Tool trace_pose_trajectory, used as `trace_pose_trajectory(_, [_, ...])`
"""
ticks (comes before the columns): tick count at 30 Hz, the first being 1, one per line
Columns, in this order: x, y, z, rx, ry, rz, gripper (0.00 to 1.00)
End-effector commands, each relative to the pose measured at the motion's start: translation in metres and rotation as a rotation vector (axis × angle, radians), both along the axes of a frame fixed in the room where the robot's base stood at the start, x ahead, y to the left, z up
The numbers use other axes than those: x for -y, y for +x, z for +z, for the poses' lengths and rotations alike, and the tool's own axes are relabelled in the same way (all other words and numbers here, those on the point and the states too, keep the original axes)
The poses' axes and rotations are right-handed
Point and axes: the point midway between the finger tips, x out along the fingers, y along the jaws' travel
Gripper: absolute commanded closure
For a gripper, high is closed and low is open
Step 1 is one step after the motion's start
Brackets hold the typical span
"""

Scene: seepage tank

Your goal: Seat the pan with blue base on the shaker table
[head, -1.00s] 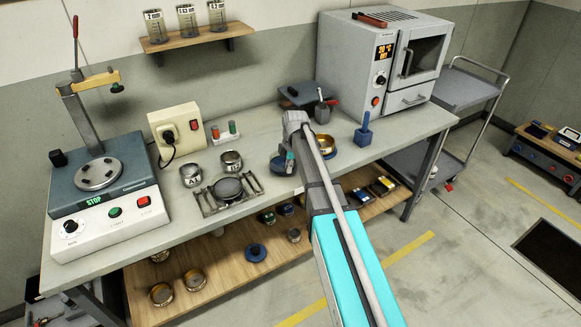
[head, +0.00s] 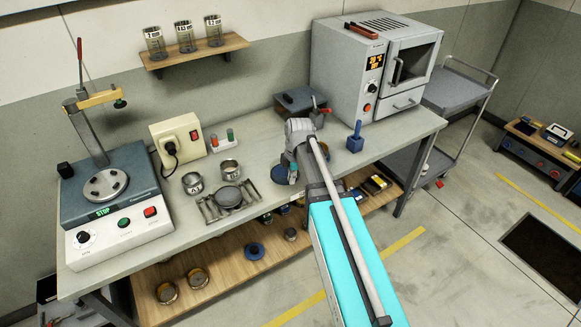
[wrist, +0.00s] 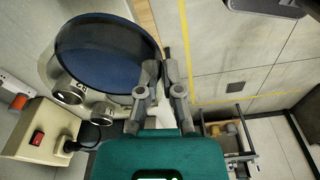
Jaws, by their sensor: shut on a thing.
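The pan with the blue base (head: 279,175) is beside my gripper (head: 291,172), over the front of the bench, partly hidden by my arm. In the wrist view the pan's round dark blue base (wrist: 105,52) fills the upper left, and my gripper (wrist: 162,74) is shut on its edge. The shaker table (head: 105,185) is the round grey plate on the machine at the bench's left end. Its plate looks empty, with a post and a wooden arm standing behind it.
Two metal cups (head: 193,183) and a balance-like stand (head: 229,197) lie between the pan and the shaker. A socket box (head: 177,141) stands behind them. An oven (head: 372,65) and a blue block tool (head: 355,138) are on the right. A shelf (head: 190,50) hangs above.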

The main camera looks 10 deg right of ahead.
Motion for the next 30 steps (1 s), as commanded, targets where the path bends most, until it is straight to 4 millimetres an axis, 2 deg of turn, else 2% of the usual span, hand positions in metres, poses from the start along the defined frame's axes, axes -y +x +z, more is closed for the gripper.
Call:
trace_pose_trajectory(1, [0.000,-0.010,0.006,0.000,0.000,0.000,1.00])
trace_pose_trajectory(3, [0.000,-0.017,0.009,0.000,0.000,0.000,1.00])
trace_pose_trajectory(9, [0.000,-0.027,0.012,0.000,0.000,0.000,1.00])
trace_pose_trajectory(30, [0.000,-0.028,0.013,0.000,0.000,0.001,1.00])
